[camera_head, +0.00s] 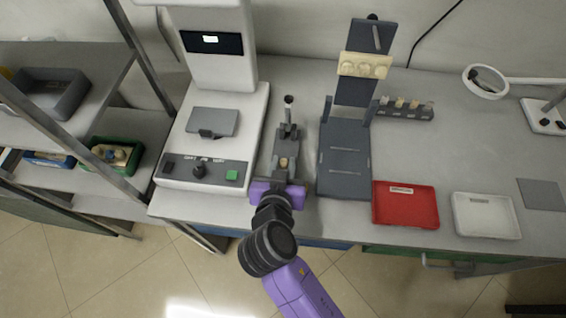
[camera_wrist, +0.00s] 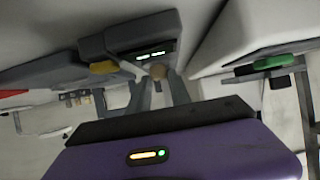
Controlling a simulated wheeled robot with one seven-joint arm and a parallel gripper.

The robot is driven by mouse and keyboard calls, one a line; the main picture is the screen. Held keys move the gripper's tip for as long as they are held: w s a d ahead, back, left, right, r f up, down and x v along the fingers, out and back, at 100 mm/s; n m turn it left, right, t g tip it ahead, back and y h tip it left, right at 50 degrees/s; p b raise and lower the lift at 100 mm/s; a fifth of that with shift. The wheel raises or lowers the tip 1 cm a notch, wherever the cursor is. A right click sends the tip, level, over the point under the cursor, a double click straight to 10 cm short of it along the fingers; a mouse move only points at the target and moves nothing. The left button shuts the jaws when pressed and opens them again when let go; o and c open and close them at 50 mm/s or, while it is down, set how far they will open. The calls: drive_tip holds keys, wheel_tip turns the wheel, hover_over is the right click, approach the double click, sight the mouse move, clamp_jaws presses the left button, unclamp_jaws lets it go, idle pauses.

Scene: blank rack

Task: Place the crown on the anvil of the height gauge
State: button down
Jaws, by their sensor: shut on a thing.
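My gripper (camera_head: 283,168) is over the front end of the height gauge (camera_head: 289,131), a narrow dark grey device with an upright post. A small tan crown (camera_head: 283,162) shows between its jaws. The anvil cannot be made out apart from the gauge body and the gripper. Whether the crown touches the gauge cannot be told.
A white machine (camera_head: 212,140) stands close on the left. A dark grey stand (camera_head: 345,160) with a cream block (camera_head: 364,66) is close on the right. A red tray (camera_head: 405,204), a white tray (camera_head: 486,216) and a rack of small pieces (camera_head: 404,108) lie further right.

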drive_tip(key=shift+f, duration=0.15)
drive_tip(key=c, duration=1.2)
unclamp_jaws()
drive_tip(key=b+v, duration=0.1)
drive_tip(key=v, duration=1.1)
drive_tip(key=shift+r, duration=0.25)
